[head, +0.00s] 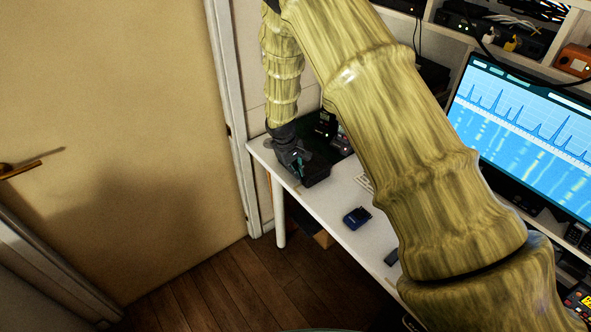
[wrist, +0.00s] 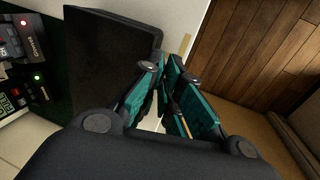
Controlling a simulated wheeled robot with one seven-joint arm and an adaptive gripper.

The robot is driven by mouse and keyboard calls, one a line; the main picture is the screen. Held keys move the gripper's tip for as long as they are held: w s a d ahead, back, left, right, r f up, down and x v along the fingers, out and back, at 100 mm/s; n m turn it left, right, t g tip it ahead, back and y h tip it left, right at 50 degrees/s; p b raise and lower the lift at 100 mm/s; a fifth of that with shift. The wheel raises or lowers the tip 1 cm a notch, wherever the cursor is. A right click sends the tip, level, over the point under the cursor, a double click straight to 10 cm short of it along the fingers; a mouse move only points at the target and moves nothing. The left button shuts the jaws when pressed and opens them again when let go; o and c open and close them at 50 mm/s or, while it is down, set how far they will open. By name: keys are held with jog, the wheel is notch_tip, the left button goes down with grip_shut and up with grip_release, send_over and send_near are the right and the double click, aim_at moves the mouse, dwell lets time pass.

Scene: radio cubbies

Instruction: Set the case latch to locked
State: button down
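The black case (head: 318,172) sits at the far left end of the white desk. In the wrist view its dark, flat top (wrist: 108,50) fills the upper left. I cannot make out the latch or its setting; my fingers may cover it. My gripper (head: 299,172) is down at the case's near-left side, by the desk edge. In the wrist view its teal fingers (wrist: 166,72) come together at the tips beside the case edge. Nothing held shows between them. Whether the tips touch the case is unclear.
The white desk (head: 337,200) carries a small blue device (head: 357,217) and a monitor (head: 525,130).

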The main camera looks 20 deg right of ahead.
jog(key=shift+d, duration=0.15)
jog(key=shift+w+d+r+y+p, duration=0.1)
jog(key=shift+d+y+p, duration=0.2)
jog(key=shift+y, duration=0.2)
jog(key=shift+g, duration=0.3)
jog(key=c, duration=1.6)
grip_release()
jog(key=shift+w, duration=0.1)
jog(key=r, duration=0.8)
jog(key=a+r, duration=0.1)
jog(key=r, duration=0.3)
jog(key=shift+s, duration=0.25)
